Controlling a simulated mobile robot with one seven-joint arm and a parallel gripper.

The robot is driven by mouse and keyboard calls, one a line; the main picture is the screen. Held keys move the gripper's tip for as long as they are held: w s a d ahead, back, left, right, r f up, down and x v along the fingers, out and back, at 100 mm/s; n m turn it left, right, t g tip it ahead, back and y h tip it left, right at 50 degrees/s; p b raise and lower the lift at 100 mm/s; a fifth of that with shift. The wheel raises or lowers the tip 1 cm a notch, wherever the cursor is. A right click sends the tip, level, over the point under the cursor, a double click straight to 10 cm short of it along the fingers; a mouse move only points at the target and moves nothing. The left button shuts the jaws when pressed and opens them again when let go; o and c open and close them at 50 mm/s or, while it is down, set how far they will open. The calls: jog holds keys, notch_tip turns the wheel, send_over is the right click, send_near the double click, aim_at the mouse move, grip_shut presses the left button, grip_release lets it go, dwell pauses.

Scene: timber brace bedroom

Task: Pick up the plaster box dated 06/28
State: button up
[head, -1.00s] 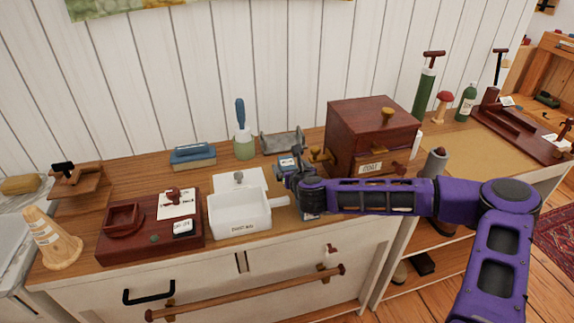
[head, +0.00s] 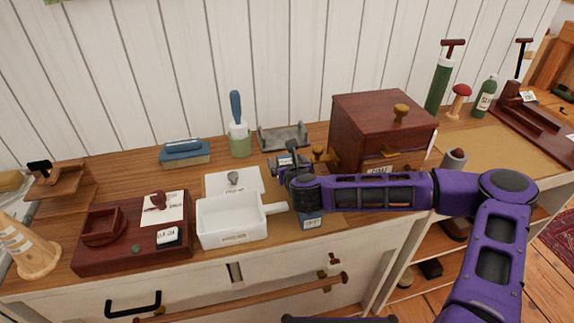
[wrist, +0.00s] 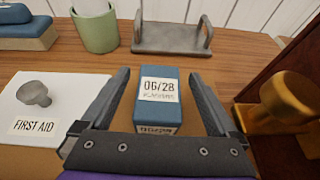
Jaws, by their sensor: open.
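The blue plaster box (wrist: 158,110) with a white label reading 06/28 stands on the counter in the wrist view. My gripper (wrist: 159,76) is open, with one finger on each side of the box and visible gaps at both sides. In the head view my gripper (head: 286,166) is over the counter, left of the wooden cabinet, and partly covers the box there. A second blue labelled box (head: 311,221) shows just below my arm in the head view; its date is too small to read.
A white FIRST AID lid (wrist: 52,105) lies left of my gripper, and a white tray (head: 230,220) stands near it. A brass knob (wrist: 290,100) of the dark cabinet (head: 375,125) is close on the right. A grey metal holder (wrist: 172,38) and green cup (wrist: 96,28) stand behind.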

jog(key=c, duration=1.4)
jog(key=shift+c, duration=0.4)
jog(key=shift+r, duration=0.15)
